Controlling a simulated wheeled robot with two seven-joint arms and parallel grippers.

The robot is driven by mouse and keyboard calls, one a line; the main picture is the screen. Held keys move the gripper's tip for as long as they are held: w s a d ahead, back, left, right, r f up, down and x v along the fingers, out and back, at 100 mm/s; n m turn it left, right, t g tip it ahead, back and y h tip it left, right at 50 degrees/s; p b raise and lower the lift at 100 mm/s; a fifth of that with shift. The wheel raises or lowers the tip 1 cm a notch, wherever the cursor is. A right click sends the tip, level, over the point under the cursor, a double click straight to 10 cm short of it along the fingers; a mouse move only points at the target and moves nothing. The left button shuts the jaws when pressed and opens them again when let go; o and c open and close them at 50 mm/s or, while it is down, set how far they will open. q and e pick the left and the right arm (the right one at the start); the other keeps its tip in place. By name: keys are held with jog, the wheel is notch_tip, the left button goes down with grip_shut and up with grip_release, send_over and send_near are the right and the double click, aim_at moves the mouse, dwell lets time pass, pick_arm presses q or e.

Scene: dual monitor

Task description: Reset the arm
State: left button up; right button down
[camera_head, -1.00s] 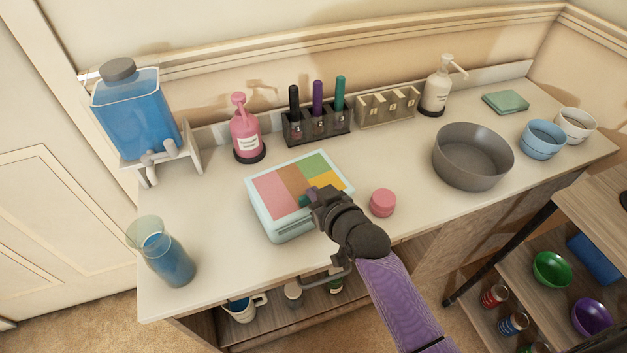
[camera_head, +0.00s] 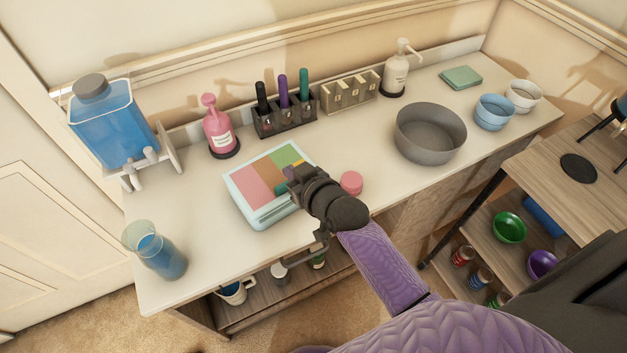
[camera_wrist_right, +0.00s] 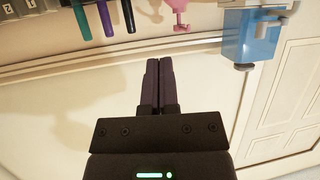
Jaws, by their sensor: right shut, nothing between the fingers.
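My right gripper (camera_head: 284,186) is over the right part of a light-blue box (camera_head: 262,217) with a colored-panel top. I cannot tell whether it touches the box. Its dark fingers (camera_wrist_right: 158,85) are together and empty in the right wrist view. My purple right arm reaches in from the lower right of the head view. My left gripper is not in view.
A pink round tub (camera_head: 351,183) stands just right of the gripper. A grey bowl (camera_head: 430,133) is farther right. A marker holder (camera_head: 286,125), pink pump bottle (camera_head: 219,132) and blue dispenser (camera_head: 105,125) line the back. A blue-filled glass (camera_head: 160,255) is front left.

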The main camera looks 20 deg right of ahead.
jog(key=f+p+v, duration=0.1)
jog(key=p+v, duration=0.1)
jog(key=v, duration=0.6)
jog(key=s+f+g+h+b, duration=0.1)
jog(key=s+f+g, duration=0.1)
jog(key=s+f, duration=0.45)
jog(key=s+d+f+g, duration=0.1)
jog(key=s+f+g, duration=0.2)
jog(key=f, duration=0.6)
jog(key=s+f+g+h+b, duration=0.1)
jog(key=s+f+g, duration=0.1)
jog(key=s+f, duration=0.35)
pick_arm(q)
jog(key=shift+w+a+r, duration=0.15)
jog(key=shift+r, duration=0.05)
pick_arm(e)
jog(key=s+d+f+g, duration=0.1)
jog(key=s+f+g, duration=0.2)
jog(key=s+f, duration=0.2)
jog(key=s+f+g, duration=0.3)
jog(key=s+f, duration=0.2)
jog(key=s, duration=0.7)
jog(key=shift+s+d+h, duration=0.25)
jog(key=shift+d+h, duration=0.15)
